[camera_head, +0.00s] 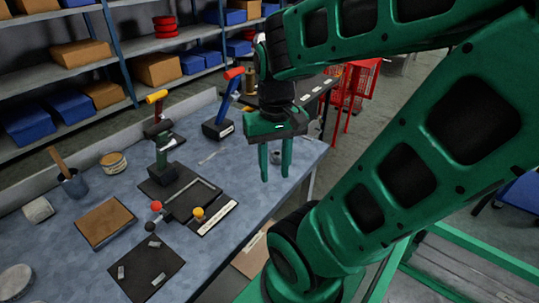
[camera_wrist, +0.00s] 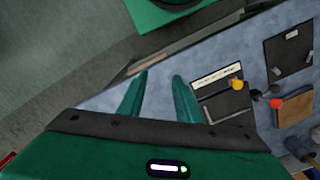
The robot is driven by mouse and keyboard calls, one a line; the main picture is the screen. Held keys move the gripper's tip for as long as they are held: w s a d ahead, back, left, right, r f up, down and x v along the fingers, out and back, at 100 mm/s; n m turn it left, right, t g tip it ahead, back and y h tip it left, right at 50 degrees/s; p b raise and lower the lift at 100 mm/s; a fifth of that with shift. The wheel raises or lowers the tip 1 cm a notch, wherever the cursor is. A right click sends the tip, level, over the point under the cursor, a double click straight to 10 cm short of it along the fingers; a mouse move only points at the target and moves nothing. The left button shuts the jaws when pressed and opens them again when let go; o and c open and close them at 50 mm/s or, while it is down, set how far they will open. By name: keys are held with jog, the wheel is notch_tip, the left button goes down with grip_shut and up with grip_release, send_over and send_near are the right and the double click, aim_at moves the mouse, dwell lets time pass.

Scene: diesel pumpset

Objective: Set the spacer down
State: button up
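My gripper (camera_head: 275,172) hangs over the right part of the blue-grey workbench, fingers pointing down and apart. In the wrist view my gripper (camera_wrist: 161,75) shows a clear gap with nothing held between the fingertips. A small grey round piece (camera_head: 275,157) shows between the fingers in the head view. It may be the spacer, and it seems to be on the bench behind them; I cannot tell for sure. Several small metal pieces lie on a dark square mat (camera_head: 135,277) at the front of the bench, also seen in the wrist view (camera_wrist: 291,62).
A dark fixture plate (camera_head: 186,203) with a labelled strip (camera_head: 217,219), red and yellow knobs and a green upright tool stands mid-bench. A brown board (camera_head: 105,221) lies to its left. A red-handled tool (camera_head: 228,98) stands behind. The bench near my gripper is mostly bare.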

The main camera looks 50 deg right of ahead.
jog(key=shift+s+d, duration=0.1)
jog(key=shift+d, duration=0.1)
jog(key=shift+o, duration=1.2)
jog(key=o, duration=0.4)
jog(key=shift+s+d+r, duration=0.15)
jog(key=shift+s+r, duration=0.15)
jog(key=shift+s, duration=0.15)
jog(key=shift+c, duration=0.2)
jog(key=n, duration=1.5)
send_over(276, 153)
jog(key=f, duration=0.6)
jog(key=shift+s+a, duration=0.15)
jog(key=shift+a, duration=0.15)
jog(key=shift+d+f, duration=0.15)
jog(key=shift+f, duration=1.15)
jog(key=shift+d+f, duration=0.15)
jog(key=shift+f, duration=1.15)
